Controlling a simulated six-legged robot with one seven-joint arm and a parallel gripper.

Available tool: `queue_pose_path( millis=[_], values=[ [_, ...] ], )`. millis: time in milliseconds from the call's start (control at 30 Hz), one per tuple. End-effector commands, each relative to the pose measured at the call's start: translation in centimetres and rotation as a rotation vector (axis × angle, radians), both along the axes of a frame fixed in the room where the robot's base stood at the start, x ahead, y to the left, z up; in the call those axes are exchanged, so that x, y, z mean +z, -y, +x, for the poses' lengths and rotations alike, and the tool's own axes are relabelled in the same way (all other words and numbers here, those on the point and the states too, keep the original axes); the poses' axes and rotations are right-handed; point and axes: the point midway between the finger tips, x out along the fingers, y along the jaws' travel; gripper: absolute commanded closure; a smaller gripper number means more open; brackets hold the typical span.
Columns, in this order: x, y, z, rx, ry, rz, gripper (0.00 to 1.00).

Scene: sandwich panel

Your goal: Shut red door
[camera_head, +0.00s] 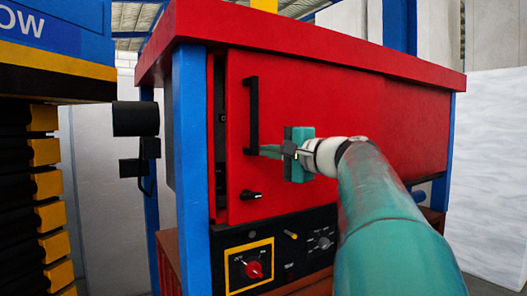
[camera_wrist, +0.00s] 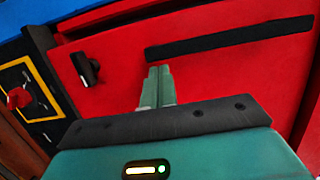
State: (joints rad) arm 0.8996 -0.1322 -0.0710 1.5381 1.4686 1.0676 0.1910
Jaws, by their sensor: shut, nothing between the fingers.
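The red door (camera_head: 330,110) fills the front of the red cabinet and carries a black upright bar handle (camera_head: 252,115). A dark gap shows along the door's left edge, beside the blue post, so it stands slightly ajar. My gripper (camera_head: 264,151) is shut and empty, with its fingertips near the handle's lower end. In the wrist view my gripper (camera_wrist: 159,70) points at the red door (camera_wrist: 210,75), its fingers together beside one end of the handle (camera_wrist: 230,38). I cannot tell whether the fingertips touch the door.
A black knob (camera_head: 251,195) sits low on the door. Below it is a black panel with a red rotary switch (camera_head: 253,269) in a yellow frame. A blue post (camera_head: 190,150) stands left of the door. A blue, black and yellow unit (camera_head: 45,150) stands at far left.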

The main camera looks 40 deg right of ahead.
Motion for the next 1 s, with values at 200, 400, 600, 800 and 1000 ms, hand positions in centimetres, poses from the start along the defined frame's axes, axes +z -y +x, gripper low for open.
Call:
queue_pose_path(
  millis=[200,400,600,800,1000],
  values=[
    [0.1,-0.1,-0.1,-0.001,0.001,-0.002,1.00],
    [0.2,-1.3,0.1,0.003,0.002,-0.003,1.00],
    [0.2,-4.7,0.6,0.007,0.001,-0.005,1.00],
    [0.1,-5.1,0.8,0.006,0.000,-0.003,1.00],
    [0.1,-5.2,0.8,0.010,-0.001,-0.003,1.00]
  ],
)
